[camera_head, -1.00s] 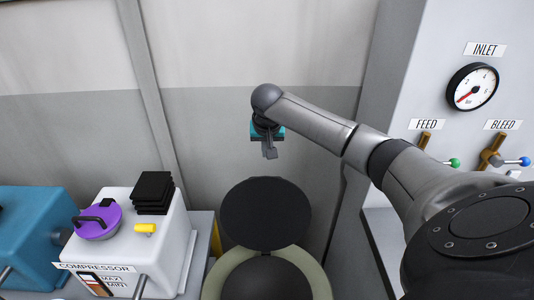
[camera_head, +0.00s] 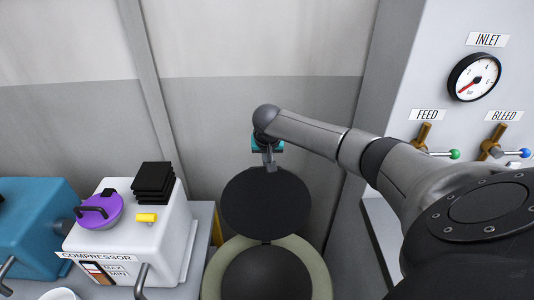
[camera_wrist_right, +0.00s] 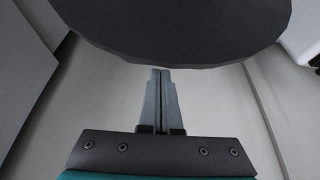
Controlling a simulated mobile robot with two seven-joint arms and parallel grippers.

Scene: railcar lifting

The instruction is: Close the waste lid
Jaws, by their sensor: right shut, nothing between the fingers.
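The waste lid (camera_head: 266,203) is a dark round disc, raised open at the back of the waste bin. The bin has a pale green rim (camera_head: 313,265) around a dark round opening. My right gripper (camera_head: 271,168) is shut and empty, at the lid's top edge on its wall side. In the right wrist view, the shut fingers (camera_wrist_right: 161,72) point at the lid (camera_wrist_right: 175,25), close below its edge. I cannot tell whether they touch it. My left gripper is in no view.
A white compressor (camera_head: 130,232) with a purple cap (camera_head: 100,212), black pads (camera_head: 153,183) and a yellow piece (camera_head: 146,217) stands left of the bin. A panel with a gauge (camera_head: 474,77) and valves is at the right. The wall is close behind the lid.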

